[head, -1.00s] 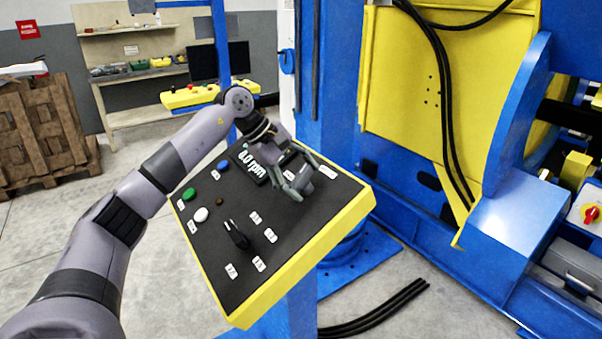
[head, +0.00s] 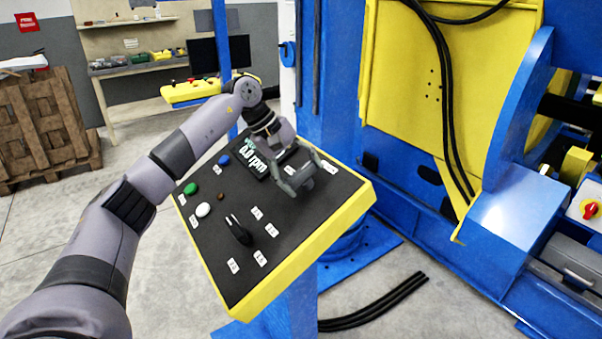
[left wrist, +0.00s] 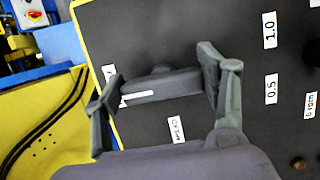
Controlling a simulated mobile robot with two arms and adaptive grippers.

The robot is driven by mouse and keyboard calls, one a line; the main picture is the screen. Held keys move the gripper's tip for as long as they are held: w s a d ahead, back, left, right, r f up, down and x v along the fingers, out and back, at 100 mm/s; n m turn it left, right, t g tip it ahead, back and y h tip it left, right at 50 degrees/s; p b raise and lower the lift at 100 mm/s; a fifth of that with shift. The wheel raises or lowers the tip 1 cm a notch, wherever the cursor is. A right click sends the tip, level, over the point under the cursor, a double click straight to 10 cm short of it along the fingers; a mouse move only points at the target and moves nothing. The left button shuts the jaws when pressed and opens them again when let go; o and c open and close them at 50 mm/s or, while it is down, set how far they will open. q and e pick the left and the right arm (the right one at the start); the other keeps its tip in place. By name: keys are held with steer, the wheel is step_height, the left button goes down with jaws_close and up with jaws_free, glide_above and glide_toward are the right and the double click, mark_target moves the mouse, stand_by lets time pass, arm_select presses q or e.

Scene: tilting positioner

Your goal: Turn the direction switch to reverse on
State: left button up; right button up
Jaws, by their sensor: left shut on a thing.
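The direction switch is a dark bar-shaped knob with a white line at its left end; in the left wrist view the knob (left wrist: 165,86) lies between the two fingers of my left gripper (left wrist: 158,90). One finger bears on each end of the bar, so the gripper is shut on it. In the head view my left gripper (head: 297,182) is over the upper right of the black control panel (head: 285,222) and largely hides the switch. A label (left wrist: 177,129) beside the knob is too small to read; another is partly hidden by the left finger. My right gripper is not in view.
The panel also bears a second black knob (head: 238,231), a green button (head: 190,188), a white button (head: 203,209), a blue button (head: 224,160) and a display (head: 254,158) reading 0.0 rpm. The blue and yellow positioner (head: 450,90) stands behind, to the right.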

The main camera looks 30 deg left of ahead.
arm_select(q)
steer(key=shift+r, duration=0.1)
steer(key=o, duration=1.1)
steer(key=shift+o, duration=0.2)
steer(key=v, duration=1.2)
